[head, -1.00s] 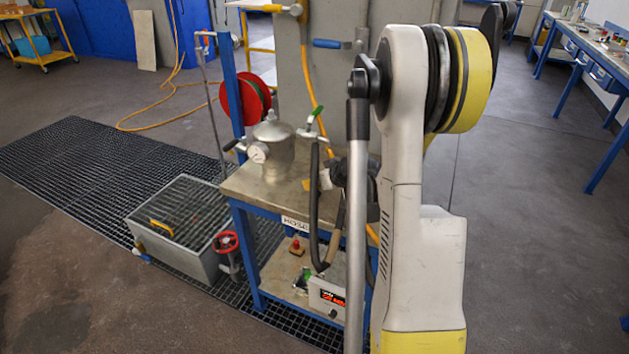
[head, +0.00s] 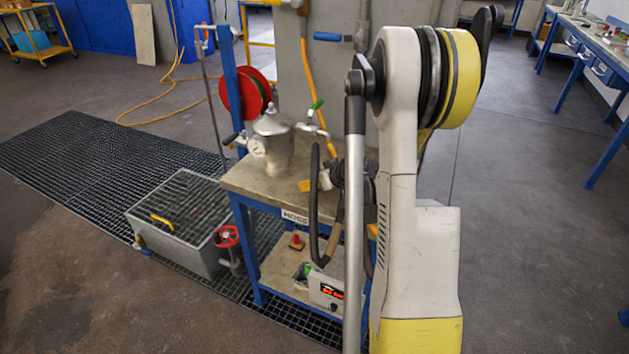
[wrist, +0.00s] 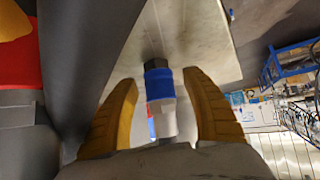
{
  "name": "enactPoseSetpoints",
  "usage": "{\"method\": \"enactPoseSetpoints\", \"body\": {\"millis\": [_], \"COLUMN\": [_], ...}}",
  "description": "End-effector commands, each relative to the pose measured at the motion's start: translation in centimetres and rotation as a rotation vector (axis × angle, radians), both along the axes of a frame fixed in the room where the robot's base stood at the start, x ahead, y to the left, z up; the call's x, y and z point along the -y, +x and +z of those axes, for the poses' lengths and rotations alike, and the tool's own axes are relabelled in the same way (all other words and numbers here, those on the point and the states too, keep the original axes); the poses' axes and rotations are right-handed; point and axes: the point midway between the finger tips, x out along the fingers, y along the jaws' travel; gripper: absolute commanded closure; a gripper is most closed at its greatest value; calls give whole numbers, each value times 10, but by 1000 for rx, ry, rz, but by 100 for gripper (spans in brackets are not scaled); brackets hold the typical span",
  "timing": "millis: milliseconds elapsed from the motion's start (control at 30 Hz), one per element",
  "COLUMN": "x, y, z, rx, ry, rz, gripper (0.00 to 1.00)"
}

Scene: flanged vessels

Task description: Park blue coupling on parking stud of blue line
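The blue coupling (wrist: 159,84) shows in the wrist view as a blue band on a pale metal body with a dark hex nut above it. My gripper (wrist: 160,100) has its two yellow fingers apart, one on each side of the coupling. A gap shows between each finger and the coupling, so it is not clasped. In the head view my arm hides the fingers, and I cannot make out the coupling there. I cannot identify the parking stud in either view.
A metal vessel (head: 271,145) with a gauge stands on a blue-framed bench (head: 241,187). A black hose (head: 316,205) loops down in front of the bench. A grey basin (head: 180,240) sits on the floor grating at left. Open floor lies at right.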

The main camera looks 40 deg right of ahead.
Motion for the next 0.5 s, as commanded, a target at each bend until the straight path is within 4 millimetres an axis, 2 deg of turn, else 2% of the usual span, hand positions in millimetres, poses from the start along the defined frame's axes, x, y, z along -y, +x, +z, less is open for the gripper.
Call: {"method": "enactPoseSetpoints", "body": {"millis": [333,500], "x": [0,-3], "y": [-4,-25], "z": [3,21], "rx": [0,1], "ry": [0,0], "rz": [-1,-3], "gripper": [44,44]}}
